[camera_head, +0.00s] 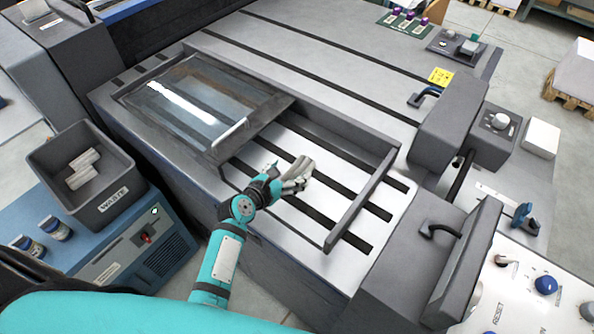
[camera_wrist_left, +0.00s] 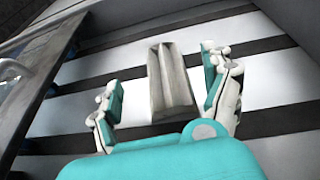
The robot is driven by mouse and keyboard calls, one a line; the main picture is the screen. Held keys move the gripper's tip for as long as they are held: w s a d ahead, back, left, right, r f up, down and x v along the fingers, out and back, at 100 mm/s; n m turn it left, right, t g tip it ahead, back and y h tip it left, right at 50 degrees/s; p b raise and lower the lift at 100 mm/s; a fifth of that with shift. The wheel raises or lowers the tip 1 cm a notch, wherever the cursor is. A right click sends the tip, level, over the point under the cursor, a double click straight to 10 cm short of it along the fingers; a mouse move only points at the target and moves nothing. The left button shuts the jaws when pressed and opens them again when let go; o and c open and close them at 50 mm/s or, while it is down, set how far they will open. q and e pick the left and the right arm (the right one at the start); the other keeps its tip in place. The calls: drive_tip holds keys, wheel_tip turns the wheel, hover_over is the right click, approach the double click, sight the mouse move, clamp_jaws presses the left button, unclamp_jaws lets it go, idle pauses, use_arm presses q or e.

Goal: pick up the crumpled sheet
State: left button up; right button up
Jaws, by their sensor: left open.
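The crumpled sheet (camera_wrist_left: 172,84) is a pale grey-beige folded piece on the slatted machine bed. It stands out between the two fingers in the left wrist view, with a visible gap on each side. In the head view the sheet (camera_head: 299,168) shows just past the fingertips, partly covered by them. My left gripper (camera_wrist_left: 162,88) is open, with one finger on each side of the sheet. In the head view the left gripper (camera_head: 277,178) is low over the bed. My right gripper is in neither view.
A grey waste bin (camera_head: 117,205) holding pale crumpled pieces stands on a blue cabinet (camera_head: 100,258) at left. A clear hinged cover (camera_head: 200,95) lies left of the gripper. A raised grey rail (camera_head: 362,200) bounds the bed at right. A control panel (camera_head: 530,290) is at lower right.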

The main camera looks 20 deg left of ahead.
sight(300, 164)
use_arm(q)
drive_tip(key=x, duration=0.5)
drive_tip(key=shift+w+d, duration=0.2)
drive_tip(key=c, duration=1.1)
